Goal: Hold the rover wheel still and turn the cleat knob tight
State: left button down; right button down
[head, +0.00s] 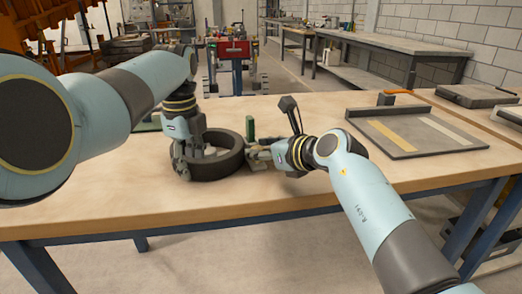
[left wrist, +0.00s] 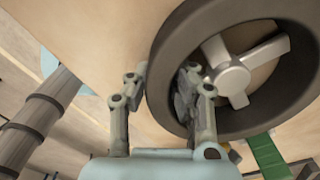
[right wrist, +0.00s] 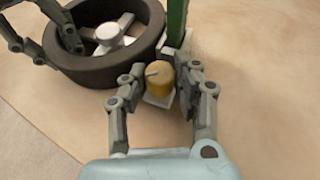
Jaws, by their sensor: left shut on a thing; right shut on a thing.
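The rover wheel (head: 228,163) is a dark tyre lying flat on the table, with a pale spoked hub (left wrist: 230,74). My left gripper (head: 184,163) is shut on the wheel's rim, one finger outside and one inside; the left wrist view shows the rim between them. The cleat knob (right wrist: 159,79) is a yellow cylinder with a dark line on top, on a small pale base beside the wheel. My right gripper (right wrist: 158,88) is shut on the knob, with a finger on each side. In the head view the right gripper's fingers hide the knob.
A green upright (head: 250,129) stands beside the wheel, close to my right gripper; it also shows in the right wrist view (right wrist: 175,22). A grey tray (head: 408,150) with two strips lies at the right of the table. The table's front is clear.

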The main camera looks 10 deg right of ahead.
jog(key=c, duration=1)
grip_release()
jog(key=v, duration=1.2)
